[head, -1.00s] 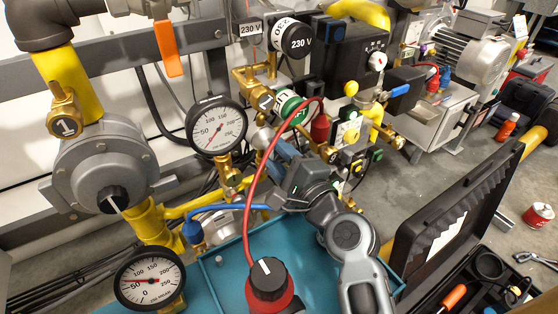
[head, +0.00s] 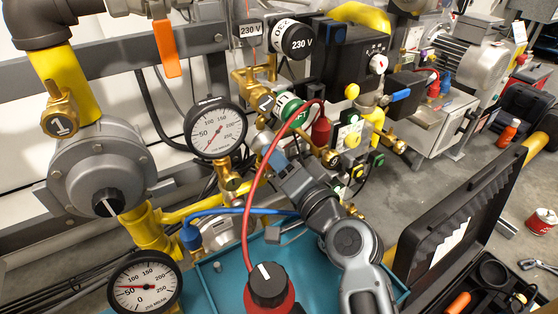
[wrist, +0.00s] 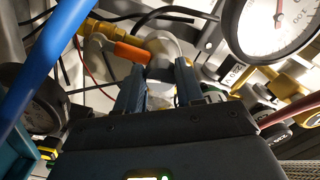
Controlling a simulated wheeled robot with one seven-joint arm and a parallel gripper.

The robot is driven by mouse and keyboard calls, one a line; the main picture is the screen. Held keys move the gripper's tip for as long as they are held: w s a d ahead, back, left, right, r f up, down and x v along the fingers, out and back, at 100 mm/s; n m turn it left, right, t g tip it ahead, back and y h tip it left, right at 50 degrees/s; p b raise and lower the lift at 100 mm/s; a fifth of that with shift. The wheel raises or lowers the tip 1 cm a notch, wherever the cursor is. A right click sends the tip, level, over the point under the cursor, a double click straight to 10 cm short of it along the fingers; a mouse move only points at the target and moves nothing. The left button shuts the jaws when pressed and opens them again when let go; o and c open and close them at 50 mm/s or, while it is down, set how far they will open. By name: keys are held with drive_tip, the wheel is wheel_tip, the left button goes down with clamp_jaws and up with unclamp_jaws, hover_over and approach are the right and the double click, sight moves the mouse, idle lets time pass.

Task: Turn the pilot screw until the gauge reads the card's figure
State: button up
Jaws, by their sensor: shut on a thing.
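My gripper (head: 268,152) reaches up and left to the brass valve assembly (head: 247,97) marked 2. In the wrist view its two blue-grey fingers (wrist: 160,88) are shut on a small pale part (wrist: 160,97), apparently the pilot screw, mostly hidden between them. The upper dial gauge (head: 215,127) stands left of the gripper, its red needle pointing down-left near the low end. The lower dial gauge (head: 145,284) has its needle left, around 50. Part of a dial (wrist: 276,22) also shows in the wrist view. I cannot make out the card's figure.
A red hose (head: 250,195) and a blue hose (head: 225,211) pass close to my gripper. A grey regulator (head: 100,175) with a black knob is at left. An open black case (head: 436,232) stands at right. An orange lever (wrist: 133,52) lies beyond the fingers in the wrist view.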

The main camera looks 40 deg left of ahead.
drive_tip(key=shift+f+n, duration=0.15)
drive_tip(key=shift+n, duration=1.05)
drive_tip(key=o, duration=1)
drive_tip(key=shift+o, duration=0.2)
